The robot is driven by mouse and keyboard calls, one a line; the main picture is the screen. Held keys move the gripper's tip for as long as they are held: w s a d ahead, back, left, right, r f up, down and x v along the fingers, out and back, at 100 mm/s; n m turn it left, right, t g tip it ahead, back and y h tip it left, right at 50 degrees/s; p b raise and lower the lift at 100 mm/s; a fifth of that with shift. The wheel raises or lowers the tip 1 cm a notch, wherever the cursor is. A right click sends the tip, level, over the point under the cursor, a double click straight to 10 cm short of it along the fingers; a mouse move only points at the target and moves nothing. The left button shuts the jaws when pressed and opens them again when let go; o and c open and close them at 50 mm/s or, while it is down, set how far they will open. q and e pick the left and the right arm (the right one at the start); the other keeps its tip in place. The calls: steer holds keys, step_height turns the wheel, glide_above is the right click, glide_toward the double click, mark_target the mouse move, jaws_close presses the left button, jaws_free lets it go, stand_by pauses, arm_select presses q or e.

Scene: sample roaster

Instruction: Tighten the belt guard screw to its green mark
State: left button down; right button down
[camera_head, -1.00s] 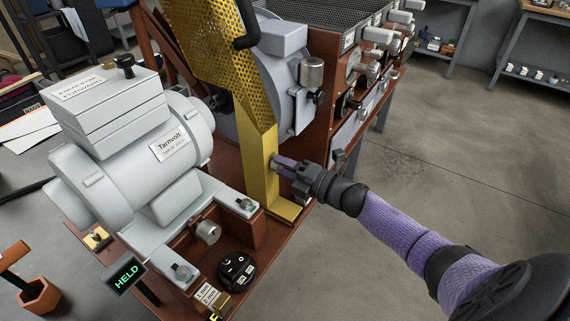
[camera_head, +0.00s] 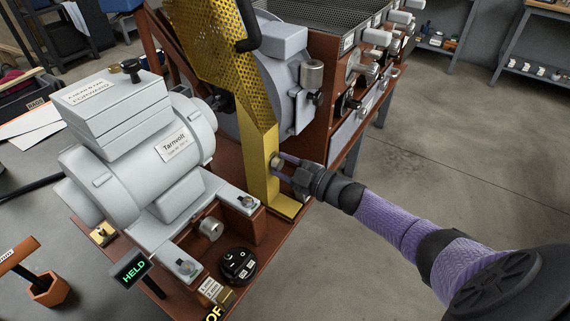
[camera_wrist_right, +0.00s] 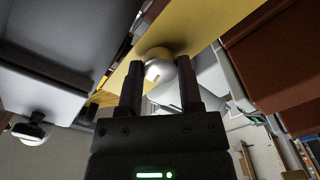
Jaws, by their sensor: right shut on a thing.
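The yellow belt guard (camera_head: 262,158) has a perforated upper part and a solid lower leg. The pale round screw (camera_head: 275,162) sits on the leg's face. In the right wrist view, the screw head (camera_wrist_right: 159,68) shows between the fingertips, with a small pale mark on it. My right gripper (camera_head: 281,165) is shut on the screw; its fingers (camera_wrist_right: 160,88) stand on both sides of the head. I cannot make out a green mark. My left gripper is not in view.
A grey motor (camera_head: 135,150) stands left of the guard. A small display (camera_head: 132,268) reads HELD in green. A black round control (camera_head: 238,265) sits on the brown base (camera_head: 262,262). The floor (camera_head: 440,170) at the right is clear.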

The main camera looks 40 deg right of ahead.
steer(key=shift+m, duration=0.9)
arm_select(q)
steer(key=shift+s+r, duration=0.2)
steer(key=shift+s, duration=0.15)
arm_select(e)
steer(key=shift+m, duration=0.3)
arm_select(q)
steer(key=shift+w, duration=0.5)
arm_select(e)
steer(key=shift+c, duration=1.8)
jaws_free()
steer(key=shift+o, duration=0.5)
steer(key=shift+s, duration=0.1)
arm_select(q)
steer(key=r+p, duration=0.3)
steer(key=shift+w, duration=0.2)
arm_select(e)
steer(key=v, duration=0.9)
steer(key=shift+s+d, duration=0.2)
steer(key=shift+s, duration=0.15)
